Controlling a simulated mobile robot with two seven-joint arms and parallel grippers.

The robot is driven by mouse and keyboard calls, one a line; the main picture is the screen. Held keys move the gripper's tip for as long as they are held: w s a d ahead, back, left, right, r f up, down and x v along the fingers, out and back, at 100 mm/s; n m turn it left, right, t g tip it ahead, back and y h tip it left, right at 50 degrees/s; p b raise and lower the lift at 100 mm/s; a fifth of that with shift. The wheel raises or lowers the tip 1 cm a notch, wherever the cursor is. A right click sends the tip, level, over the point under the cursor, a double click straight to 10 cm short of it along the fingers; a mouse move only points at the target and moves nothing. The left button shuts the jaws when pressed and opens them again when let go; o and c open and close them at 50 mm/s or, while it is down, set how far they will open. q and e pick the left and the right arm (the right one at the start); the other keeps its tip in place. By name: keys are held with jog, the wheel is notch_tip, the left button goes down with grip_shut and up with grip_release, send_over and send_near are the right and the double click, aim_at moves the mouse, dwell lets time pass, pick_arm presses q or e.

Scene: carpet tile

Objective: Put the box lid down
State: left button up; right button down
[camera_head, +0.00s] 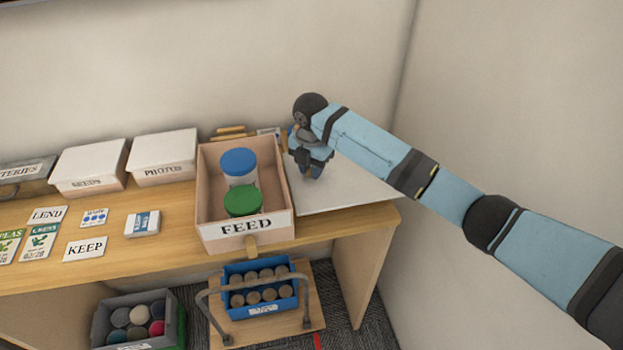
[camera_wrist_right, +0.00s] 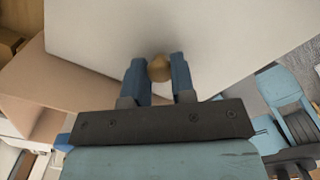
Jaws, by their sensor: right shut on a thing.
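The box lid (camera_head: 352,188) is a flat, pale panel at the right end of the desk, beside the FEED box (camera_head: 205,190). My right gripper (camera_head: 312,174) is over the lid and shut on its small round wooden knob. The right wrist view shows the knob (camera_wrist_right: 159,68) between the two blue fingers, with the pale lid (camera_wrist_right: 225,30) behind it. The lid looks level and close to the desk top; I cannot tell whether it touches. The FEED box is open and holds a blue-topped jar (camera_head: 239,164) and a green-topped jar (camera_head: 243,202). My left gripper is not in view.
The wooden desk (camera_head: 180,246) also carries lidded boxes marked SEEDS (camera_head: 90,163) and PHOTOS (camera_head: 163,155), plus cards and packets at the left. A wall stands close at the right. Below are a blue crate (camera_head: 235,270) on a trolley and a grey bin (camera_head: 106,318).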

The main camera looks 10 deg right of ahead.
jog(key=shift+f, duration=2.15)
jog(key=c, duration=1)
grip_release()
jog(key=shift+f, duration=0.15)
jog(key=shift+o, duration=0.2)
notch_tip(320, 180, up, 12)
jog(key=shift+r, duration=0.2)
jog(key=shift+s+f, duration=0.1)
jog(key=shift+f, duration=0.05)
